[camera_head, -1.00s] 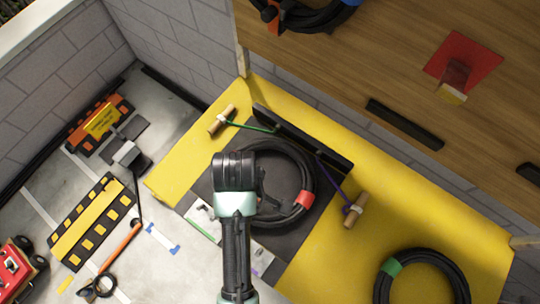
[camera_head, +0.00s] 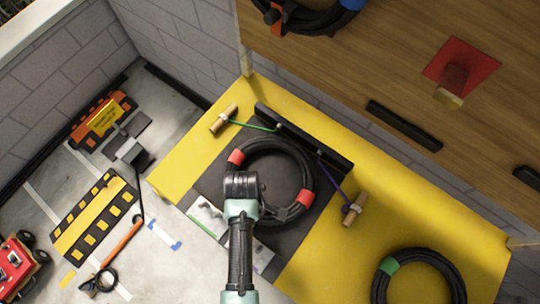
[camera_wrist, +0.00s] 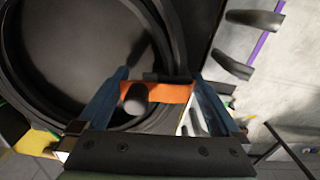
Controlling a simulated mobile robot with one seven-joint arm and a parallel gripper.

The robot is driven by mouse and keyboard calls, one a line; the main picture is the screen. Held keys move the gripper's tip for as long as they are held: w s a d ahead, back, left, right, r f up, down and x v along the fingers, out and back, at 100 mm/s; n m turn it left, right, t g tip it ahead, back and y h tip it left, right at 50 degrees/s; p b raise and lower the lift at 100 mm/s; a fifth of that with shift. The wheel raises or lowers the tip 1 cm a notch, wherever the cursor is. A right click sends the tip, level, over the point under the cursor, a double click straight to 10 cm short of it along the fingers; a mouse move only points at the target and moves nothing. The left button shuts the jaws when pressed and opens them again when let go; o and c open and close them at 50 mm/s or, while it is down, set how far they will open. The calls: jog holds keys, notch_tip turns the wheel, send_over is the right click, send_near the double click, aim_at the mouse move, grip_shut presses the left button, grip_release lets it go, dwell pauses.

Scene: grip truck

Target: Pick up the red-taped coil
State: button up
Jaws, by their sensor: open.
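The red-taped coil (camera_head: 309,172) is a black cable ring with red tape bands at its upper left and lower right. It lies on a dark mat on the yellow surface. My gripper (camera_head: 287,211) is over the coil's lower part, close to the lower-right tape; my wrist hides the ring's lower left. In the wrist view, my open gripper (camera_wrist: 160,82) has one blue finger on each side of an orange-red tape band (camera_wrist: 158,93) on the coil (camera_wrist: 175,35). I cannot tell whether the fingers touch it.
A green-taped coil (camera_head: 391,265) lies at lower right. A black bar (camera_head: 330,152) stands along the coil's upper right side. Wooden pegs (camera_head: 224,118) with green and purple cords lie near its ends. A wooden panel (camera_head: 400,60) with a red plate (camera_head: 450,58) is at upper right.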

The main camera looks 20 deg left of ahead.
grip_shut()
jog(key=shift+w+r, duration=0.15)
jog(key=shift+w, duration=0.05)
jog(key=shift+r+b, duration=0.3)
jog(key=shift+r, duration=4.7)
